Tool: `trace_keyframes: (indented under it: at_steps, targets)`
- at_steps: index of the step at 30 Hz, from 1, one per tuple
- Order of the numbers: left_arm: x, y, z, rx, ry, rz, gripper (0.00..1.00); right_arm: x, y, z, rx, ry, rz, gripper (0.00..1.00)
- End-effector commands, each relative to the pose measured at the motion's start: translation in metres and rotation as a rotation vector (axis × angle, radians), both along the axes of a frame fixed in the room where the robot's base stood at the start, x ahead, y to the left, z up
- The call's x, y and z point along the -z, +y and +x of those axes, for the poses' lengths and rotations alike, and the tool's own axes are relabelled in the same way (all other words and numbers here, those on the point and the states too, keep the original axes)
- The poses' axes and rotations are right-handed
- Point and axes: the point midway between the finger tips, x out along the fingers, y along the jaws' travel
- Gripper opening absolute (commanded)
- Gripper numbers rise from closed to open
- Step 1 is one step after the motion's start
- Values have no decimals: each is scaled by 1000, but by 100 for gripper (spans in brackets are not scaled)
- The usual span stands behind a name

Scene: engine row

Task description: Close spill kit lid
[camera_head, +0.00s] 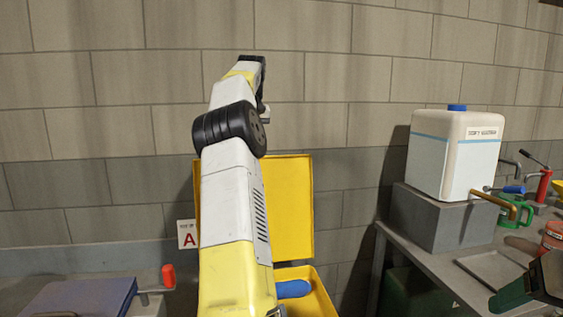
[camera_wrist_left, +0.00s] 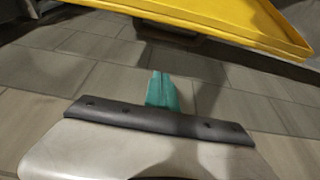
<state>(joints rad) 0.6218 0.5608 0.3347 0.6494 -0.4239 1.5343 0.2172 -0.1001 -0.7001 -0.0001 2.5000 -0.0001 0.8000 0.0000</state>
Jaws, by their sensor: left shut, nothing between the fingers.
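The spill kit is a yellow box (camera_head: 318,300) low in the middle of the head view, partly hidden behind my left arm. Its yellow lid (camera_head: 290,205) stands open and upright at the back, against the block wall. A blue roll-like item (camera_head: 293,289) shows inside the box. My left arm reaches up in front of the lid, its wrist above the lid's top edge. In the left wrist view my left gripper (camera_wrist_left: 162,90) is shut and empty, with teal fingertips. A yellow panel, apparently the lid (camera_wrist_left: 230,25), lies beyond them, apart. My right gripper (camera_head: 508,297) shows partly at lower right.
A grey bench (camera_head: 405,247) at right bears a white jug (camera_head: 455,155) on a grey block (camera_head: 435,218), a green can (camera_head: 515,215) and a red container (camera_head: 554,236). A blue-grey plate (camera_head: 80,297) and red-handled part (camera_head: 168,277) are at left.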

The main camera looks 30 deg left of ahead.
Motion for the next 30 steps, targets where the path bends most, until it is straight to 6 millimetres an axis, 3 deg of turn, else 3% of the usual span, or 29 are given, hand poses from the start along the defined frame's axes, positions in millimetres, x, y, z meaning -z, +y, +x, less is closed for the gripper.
trace_keyframes:
  at_steps: [8,18,30]
  targets:
    - [60,13,16,0,3,-3,0,0,0,0,0,0,0,72]
    - [56,-8,-11,0,-1,1,0,0,0,0,0,0,0,72]
    - [56,-13,-15,0,-2,1,0,0,0,0,0,0,0,72]
